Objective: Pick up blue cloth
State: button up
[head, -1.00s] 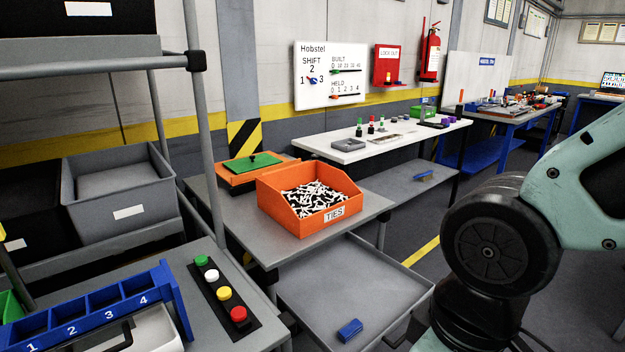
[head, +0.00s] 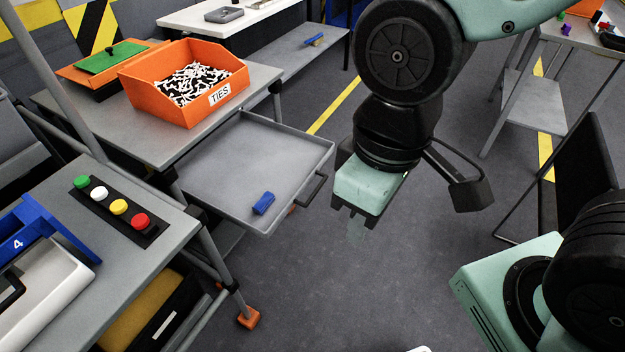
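A small blue folded piece (head: 263,203), which looks like the blue cloth, lies on the grey pull-out tray (head: 215,165) near its front right side. My gripper (head: 356,218) hangs over the floor to the right of the tray, apart from the cloth and pointing down. Its fingertips are small and dark, and I cannot tell how far apart they are. No object shows clearly in it. Another small blue piece (head: 314,40) lies on the lower shelf of the white bench at the back.
An orange bin of ties (head: 150,95) stands on the table above the tray. A button strip (head: 117,208) and a blue numbered rack (head: 50,230) are on the left cart. A dark chair (head: 580,170) stands at right. The floor between is free.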

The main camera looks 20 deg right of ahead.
aim_at(264, 202)
jog(key=u, duration=2.4)
jog(key=k+z, duration=0.1)
jog(key=z, duration=1.85)
jog(key=i+j+u, duration=0.15)
jog(key=i+u, duration=0.2)
jog(key=i, duration=0.4)
